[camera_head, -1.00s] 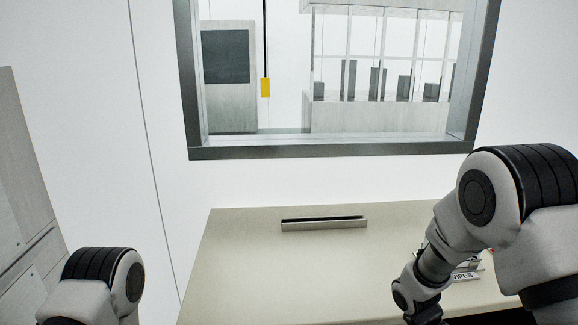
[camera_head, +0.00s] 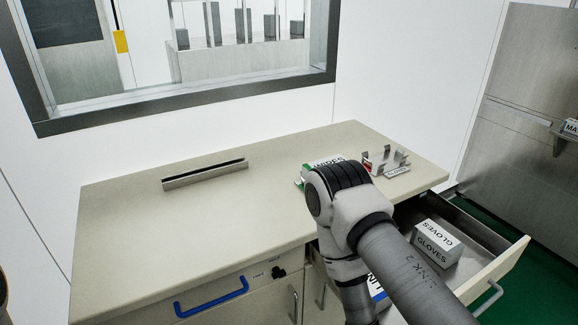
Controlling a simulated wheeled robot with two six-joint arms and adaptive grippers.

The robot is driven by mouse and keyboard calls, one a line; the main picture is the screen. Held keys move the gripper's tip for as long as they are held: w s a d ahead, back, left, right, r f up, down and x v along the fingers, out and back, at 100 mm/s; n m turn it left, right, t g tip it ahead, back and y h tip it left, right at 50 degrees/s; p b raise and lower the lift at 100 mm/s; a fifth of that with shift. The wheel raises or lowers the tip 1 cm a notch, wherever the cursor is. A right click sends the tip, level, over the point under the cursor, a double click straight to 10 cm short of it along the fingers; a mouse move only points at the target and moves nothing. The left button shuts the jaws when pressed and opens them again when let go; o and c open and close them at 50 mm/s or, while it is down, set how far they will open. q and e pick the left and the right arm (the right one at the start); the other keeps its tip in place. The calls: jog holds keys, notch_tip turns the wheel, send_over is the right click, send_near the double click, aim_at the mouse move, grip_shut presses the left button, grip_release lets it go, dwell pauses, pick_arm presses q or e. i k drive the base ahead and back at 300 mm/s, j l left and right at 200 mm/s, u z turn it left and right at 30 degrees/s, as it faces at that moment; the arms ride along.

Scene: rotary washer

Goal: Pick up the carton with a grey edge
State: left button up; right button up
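A white carton lettered GLOVES (camera_head: 437,243) lies in the open drawer (camera_head: 505,275) at the right, with greyish sides; I cannot clearly make out a grey edge. A second carton with a blue edge (camera_head: 377,288) is in the drawer, mostly hidden behind my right arm. A white carton lettered WIPES with a green edge (camera_head: 318,168) lies on the counter, partly covered by my arm. My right arm bends downward over the counter front and drawer; its gripper is out of sight. My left gripper is not in view.
The counter (camera_head: 230,215) is mostly clear. It holds a slotted metal bar (camera_head: 205,174) and a small metal rack (camera_head: 385,160) near the back right. A blue handle (camera_head: 212,297) is on the front. A metal cabinet (camera_head: 530,110) stands at the far right.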

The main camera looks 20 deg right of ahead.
aim_at(438, 244)
jog(key=z, duration=1)
